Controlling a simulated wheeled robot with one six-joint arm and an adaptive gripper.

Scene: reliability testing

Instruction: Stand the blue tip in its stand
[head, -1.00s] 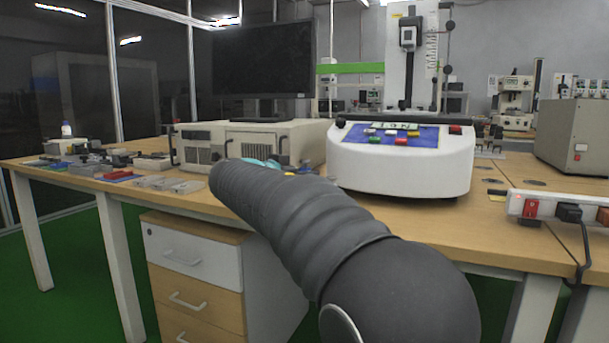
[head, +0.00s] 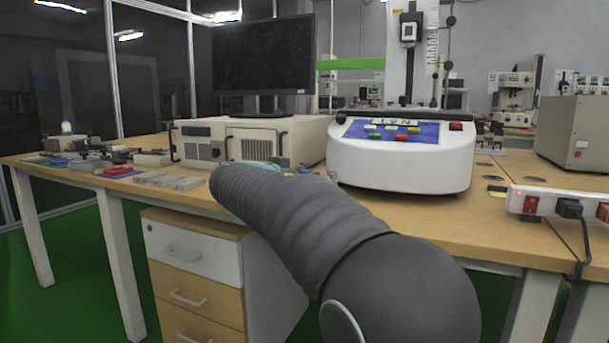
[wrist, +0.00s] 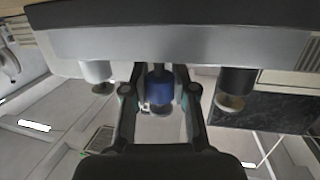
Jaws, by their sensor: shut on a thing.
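The blue tip (wrist: 159,88) is in the middle of the wrist view, between the two fingers of my gripper (wrist: 160,92). My gripper is shut on it. A grey bar-shaped stand (wrist: 200,46) runs across the top of the wrist view, which appears upside down. The blue tip is at the edge of the stand, between a white tip (wrist: 96,72) on the left and a dark tip (wrist: 236,82) on the right. I cannot tell whether the blue tip is fully seated. In the head view my arm hides the gripper and the blue tip.
A white test machine (head: 400,165) stands right of my arm, and a beige instrument box (head: 240,140) stands behind it. Small parts lie on the left of the wooden bench (head: 215,205). A power strip (head: 545,205) is at the right front. Drawers (head: 200,270) stand below.

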